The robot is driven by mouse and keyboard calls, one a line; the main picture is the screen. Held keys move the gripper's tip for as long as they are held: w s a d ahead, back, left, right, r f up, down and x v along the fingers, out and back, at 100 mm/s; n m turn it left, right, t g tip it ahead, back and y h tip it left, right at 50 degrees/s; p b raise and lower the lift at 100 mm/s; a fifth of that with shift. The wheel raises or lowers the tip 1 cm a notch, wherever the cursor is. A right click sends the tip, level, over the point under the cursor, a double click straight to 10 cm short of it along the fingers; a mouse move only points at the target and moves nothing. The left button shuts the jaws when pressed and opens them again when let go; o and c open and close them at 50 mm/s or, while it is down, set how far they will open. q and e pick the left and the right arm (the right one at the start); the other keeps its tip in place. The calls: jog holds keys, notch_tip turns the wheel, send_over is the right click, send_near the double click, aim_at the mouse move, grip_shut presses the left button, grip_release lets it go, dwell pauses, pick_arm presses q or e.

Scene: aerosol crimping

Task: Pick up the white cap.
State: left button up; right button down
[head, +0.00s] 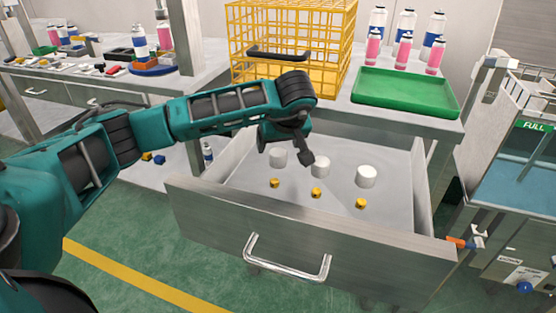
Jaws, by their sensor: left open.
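Three white caps stand in a row in the open drawer: a left one (278,158), a middle one (321,167) and a right one (367,176). My left gripper (285,151) is open and empty, pointing down over the drawer. In the picture its fingers overlap the area just above the left cap and reach toward the middle cap. I cannot tell the exact height between fingers and caps. My right gripper is not in view.
Three small gold pieces (316,192) sit in front of the caps. The open drawer (312,232) has raised metal walls. Above it stand a yellow wire cage (335,45), a green tray (405,93) and several pink cans (403,52). A machine labelled FULL (535,126) stands at right.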

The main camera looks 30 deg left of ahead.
aim_at(278, 152)
pick_arm(q)
jog(key=b+x, duration=0.1)
jog(key=x, duration=0.2)
jog(key=b+x, duration=0.1)
jog(key=x, duration=0.2)
jog(key=shift+w+d, duration=0.2)
jog(key=shift+w, duration=0.1)
jog(key=shift+r, duration=0.1)
jog(key=c, duration=1.1)
jog(key=shift+r, duration=0.1)
